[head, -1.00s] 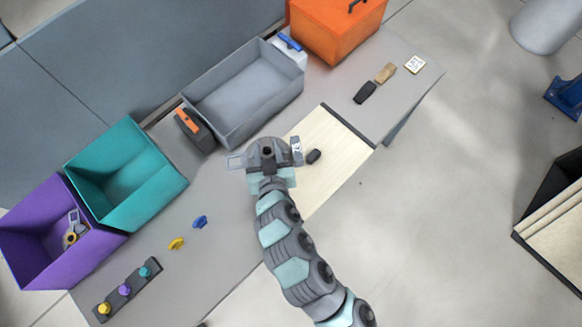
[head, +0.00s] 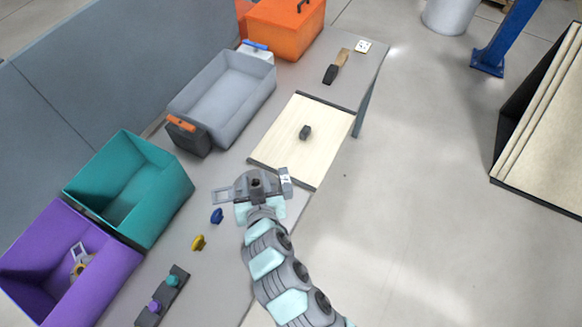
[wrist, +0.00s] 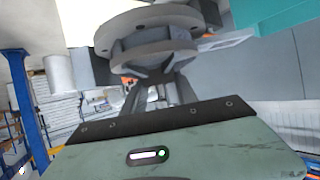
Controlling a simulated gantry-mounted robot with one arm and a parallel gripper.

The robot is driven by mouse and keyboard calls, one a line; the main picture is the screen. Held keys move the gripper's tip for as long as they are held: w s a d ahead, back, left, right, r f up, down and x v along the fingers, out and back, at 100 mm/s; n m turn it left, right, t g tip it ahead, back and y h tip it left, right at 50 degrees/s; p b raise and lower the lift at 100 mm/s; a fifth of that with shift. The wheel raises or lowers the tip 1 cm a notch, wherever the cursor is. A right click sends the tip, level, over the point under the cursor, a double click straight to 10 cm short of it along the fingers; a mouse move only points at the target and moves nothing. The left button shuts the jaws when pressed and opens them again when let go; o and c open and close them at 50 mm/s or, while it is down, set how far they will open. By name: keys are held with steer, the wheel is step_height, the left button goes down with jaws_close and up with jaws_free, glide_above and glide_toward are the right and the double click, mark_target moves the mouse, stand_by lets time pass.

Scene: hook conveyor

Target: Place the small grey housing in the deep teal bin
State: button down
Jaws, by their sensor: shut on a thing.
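A grey round flanged part, taken as the small grey housing (wrist: 150,42), shows in the wrist view beyond the pale green gripper body. My gripper (head: 256,190) is shut on it above the table, by the near left corner of the pale board. The arm and gripper partly hide the part in the head view. The deep teal bin (head: 182,200) stands left of my gripper, with its open top showing and nothing seen inside. Its edge also shows at the top right of the wrist view (wrist: 275,14).
A purple bin (head: 115,285) holding a small part adjoins the teal bin. A grey bin (head: 262,100) stands farther back. Blue (head: 216,216) and yellow (head: 198,243) pieces lie between gripper and bins. A dark block (head: 305,132) lies on the pale board (head: 285,150).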

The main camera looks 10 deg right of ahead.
mark_target(252, 173)
steer(key=w+f+b, duration=0.2)
steer(key=b, duration=0.4)
steer(key=w+f+b, duration=0.3)
steer(key=b, duration=0.4)
steer(key=shift+w+f, duration=0.15)
steer(key=shift+w, duration=0.1)
steer(key=b, duration=0.2)
steer(key=w+n+b, duration=0.1)
steer(key=b, duration=0.1)
steer(key=shift+a+f+y, duration=0.15)
steer(key=shift+f+y, duration=0.15)
steer(key=shift+f, duration=0.05)
step_height(252, 173, down, 20)
steer(key=b, duration=0.4)
steer(key=shift+r, duration=0.25)
steer(key=c, duration=1)
jaws_free()
steer(key=shift+f, duration=0.2)
steer(key=shift+o, duration=0.2)
